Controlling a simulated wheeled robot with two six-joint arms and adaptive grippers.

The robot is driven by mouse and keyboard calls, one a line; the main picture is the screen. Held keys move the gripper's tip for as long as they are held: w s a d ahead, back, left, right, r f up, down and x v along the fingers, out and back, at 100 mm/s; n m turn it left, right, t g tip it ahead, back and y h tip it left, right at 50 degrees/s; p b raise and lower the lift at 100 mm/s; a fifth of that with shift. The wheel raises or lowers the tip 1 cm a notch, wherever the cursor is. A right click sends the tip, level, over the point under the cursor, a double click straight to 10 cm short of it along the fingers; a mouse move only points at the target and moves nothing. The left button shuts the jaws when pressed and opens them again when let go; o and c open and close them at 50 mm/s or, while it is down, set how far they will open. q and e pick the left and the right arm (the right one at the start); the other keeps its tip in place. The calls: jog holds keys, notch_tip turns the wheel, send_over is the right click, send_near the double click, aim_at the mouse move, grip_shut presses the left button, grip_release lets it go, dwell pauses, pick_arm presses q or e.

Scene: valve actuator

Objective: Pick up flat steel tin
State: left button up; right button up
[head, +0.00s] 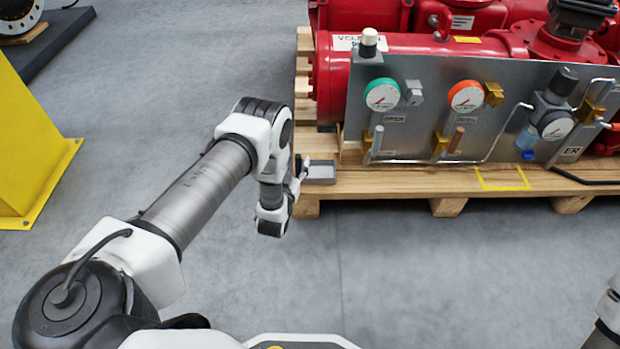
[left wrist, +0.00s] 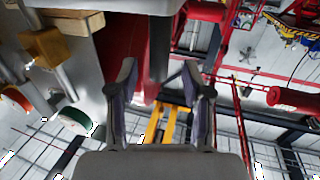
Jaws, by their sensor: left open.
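The flat steel tin (head: 320,172) is a low grey box lying on the left front corner of the wooden pallet in the head view. My left gripper (head: 302,168) is open at the tin's left end, partly hidden by my wrist. I cannot tell whether its fingers touch the tin. In the left wrist view the two fingers of the left gripper (left wrist: 160,85) stand apart. A grey surface crosses the top of that view, but I cannot tell for sure that it is the tin. My right gripper is out of view.
The pallet (head: 400,182) carries a red actuator (head: 420,70) and a grey gauge panel (head: 430,110) close behind and right of the tin. A yellow outlined square (head: 502,178) is marked on its deck. Floor in front is clear. A yellow stand (head: 30,150) is at left.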

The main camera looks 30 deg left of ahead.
pick_arm(q)
jog(key=shift+x, duration=1.1)
jog(key=shift+f, duration=0.1)
grip_shut()
